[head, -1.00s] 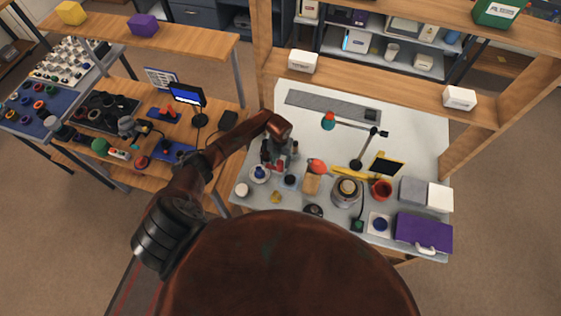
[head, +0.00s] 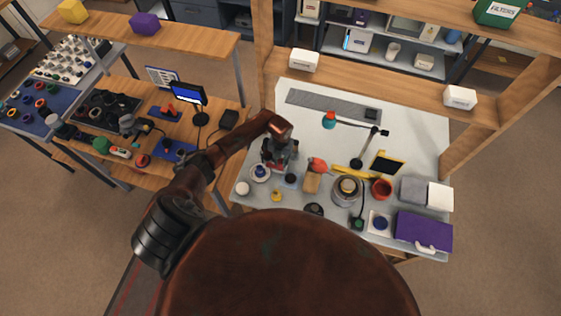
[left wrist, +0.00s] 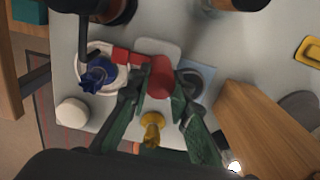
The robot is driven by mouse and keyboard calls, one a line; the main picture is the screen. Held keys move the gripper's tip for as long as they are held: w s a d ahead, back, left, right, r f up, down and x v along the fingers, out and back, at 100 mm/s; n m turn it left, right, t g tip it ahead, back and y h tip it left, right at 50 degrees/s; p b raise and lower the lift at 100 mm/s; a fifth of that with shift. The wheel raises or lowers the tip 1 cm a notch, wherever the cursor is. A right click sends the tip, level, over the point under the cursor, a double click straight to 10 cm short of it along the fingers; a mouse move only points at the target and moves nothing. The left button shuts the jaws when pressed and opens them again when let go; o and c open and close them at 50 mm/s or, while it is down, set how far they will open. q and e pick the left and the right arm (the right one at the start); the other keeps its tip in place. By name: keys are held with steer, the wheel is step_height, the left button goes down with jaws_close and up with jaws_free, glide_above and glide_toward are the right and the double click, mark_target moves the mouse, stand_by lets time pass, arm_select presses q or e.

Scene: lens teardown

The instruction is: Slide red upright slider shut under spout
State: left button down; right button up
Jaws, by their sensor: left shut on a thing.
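The red upright slider (left wrist: 160,77) shows in the left wrist view between the green fingertips of my left gripper (left wrist: 158,88). The gripper is shut on it. A smaller red piece (left wrist: 121,55) lies just left of it, beside a white saucer-like dish (left wrist: 116,75) with a blue knobbed part (left wrist: 98,76). A dark machine part (left wrist: 104,10) stands above these; I cannot tell which part is the spout. In the head view my left gripper (head: 279,158) is low over the left of the white table, hiding most of the slider. My right gripper is not in view.
A yellow knob-like piece (left wrist: 152,128) and a white round piece (left wrist: 73,112) stand close to the gripper. A wooden block (left wrist: 262,125) is on the right.

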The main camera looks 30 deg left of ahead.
mark_target(273, 166)
arm_select(q)
steer(key=shift+s+a+b, duration=0.15)
steer(key=shift+s+a, duration=0.05)
steer(key=shift+a, duration=0.7)
steer(key=shift+s+a+b, duration=0.15)
steer(key=shift+a, duration=0.75)
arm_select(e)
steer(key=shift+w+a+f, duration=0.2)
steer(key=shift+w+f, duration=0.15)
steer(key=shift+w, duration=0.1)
arm_select(q)
steer(key=c, duration=1.8)
jaws_free()
steer(key=shift+a, duration=0.1)
steer(key=shift+o, duration=0.2)
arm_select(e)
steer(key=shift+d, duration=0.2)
arm_select(q)
steer(key=shift+r, duration=0.15)
step_height(273, 166, up, 12)
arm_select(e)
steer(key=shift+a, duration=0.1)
